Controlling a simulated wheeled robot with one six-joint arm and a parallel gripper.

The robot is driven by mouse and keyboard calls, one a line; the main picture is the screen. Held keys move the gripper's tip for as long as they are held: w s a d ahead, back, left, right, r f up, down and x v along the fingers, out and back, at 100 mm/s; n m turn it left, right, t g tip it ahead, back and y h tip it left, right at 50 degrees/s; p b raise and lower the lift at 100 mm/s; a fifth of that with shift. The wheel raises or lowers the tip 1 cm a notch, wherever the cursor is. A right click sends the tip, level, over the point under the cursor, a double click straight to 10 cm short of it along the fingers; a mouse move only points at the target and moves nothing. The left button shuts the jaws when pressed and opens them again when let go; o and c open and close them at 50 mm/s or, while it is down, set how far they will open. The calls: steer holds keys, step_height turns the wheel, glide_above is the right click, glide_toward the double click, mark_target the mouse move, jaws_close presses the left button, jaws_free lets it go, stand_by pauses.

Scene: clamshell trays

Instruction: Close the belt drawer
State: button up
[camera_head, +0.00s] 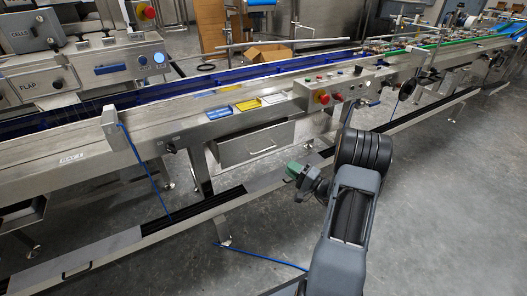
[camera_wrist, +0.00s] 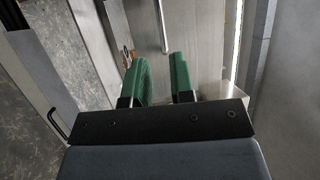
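The belt drawer (camera_head: 240,146) is a grey metal box under the conveyor frame, with a bar handle (camera_head: 263,151) on its front. How far it is pulled out is hard to tell. My gripper (camera_head: 293,170) has green fingers and is to the right of the drawer and a little lower in the head view, apart from the handle. In the wrist view, my gripper (camera_wrist: 161,78) is open, with an empty gap between its fingers. A thin metal bar handle (camera_wrist: 163,28) on a metal panel shows beyond the gap, clear of the fingertips.
The long conveyor (camera_head: 220,102) runs across above the drawer. A control box (camera_head: 335,88) with a red button is at its right. A low rail (camera_head: 140,238) runs along the floor below. Blue cable (camera_head: 262,256) lies on the floor. Open floor (camera_head: 455,190) is at right.

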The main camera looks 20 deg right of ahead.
mark_target(264, 150)
steer(key=b+x, duration=0.2)
steer(key=x, duration=1.1)
steer(key=shift+w+b, duration=0.1)
steer(key=shift+b, duration=0.2)
jaws_close()
